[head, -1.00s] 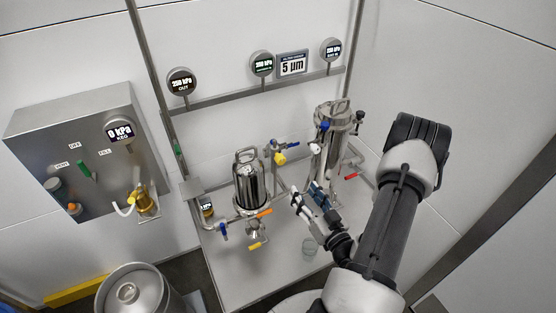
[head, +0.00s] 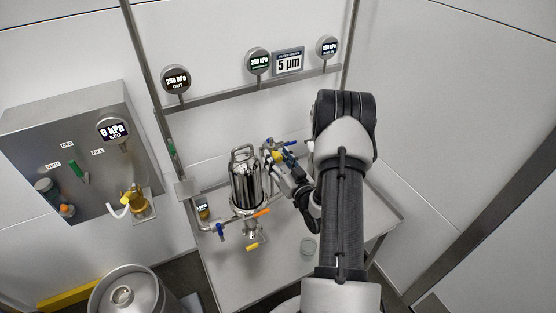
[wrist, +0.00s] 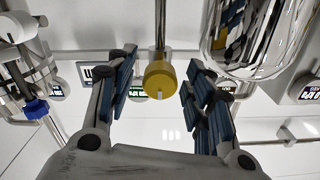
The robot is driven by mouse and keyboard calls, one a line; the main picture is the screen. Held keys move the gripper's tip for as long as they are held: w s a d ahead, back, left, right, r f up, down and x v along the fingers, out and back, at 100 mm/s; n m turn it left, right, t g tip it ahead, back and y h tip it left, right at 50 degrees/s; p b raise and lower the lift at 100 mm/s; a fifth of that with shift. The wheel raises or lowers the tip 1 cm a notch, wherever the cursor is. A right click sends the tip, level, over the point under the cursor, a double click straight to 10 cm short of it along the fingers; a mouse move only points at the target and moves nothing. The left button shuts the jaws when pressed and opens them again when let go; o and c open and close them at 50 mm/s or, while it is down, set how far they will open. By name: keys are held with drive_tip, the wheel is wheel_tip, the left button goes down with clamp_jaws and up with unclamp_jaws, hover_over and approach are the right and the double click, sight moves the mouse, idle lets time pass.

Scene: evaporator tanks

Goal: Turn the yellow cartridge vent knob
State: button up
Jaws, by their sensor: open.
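The yellow cartridge vent knob (wrist: 159,80) is a round cap on a thin metal pipe. In the wrist view it sits between the two fingers of my gripper (wrist: 159,66), with visible space on both sides. The gripper is open and holds nothing. In the head view the knob (head: 278,157) is partly covered by my gripper (head: 281,160), just right of the polished filter housing (head: 246,184).
The housing is close at the wrist view's upper right (wrist: 262,40). A blue knob (wrist: 37,108) is on piping at the left. An orange handle (head: 262,212) and yellow handle (head: 252,246) lie lower.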

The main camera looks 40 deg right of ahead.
drive_tip(key=shift+c, duration=0.5)
drive_tip(key=c, duration=1)
drive_tip(key=m+b, duration=0.1)
drive_tip(key=m, duration=0.4)
drive_tip(key=shift+m, duration=2.6)
drive_tip(key=o, duration=1.1)
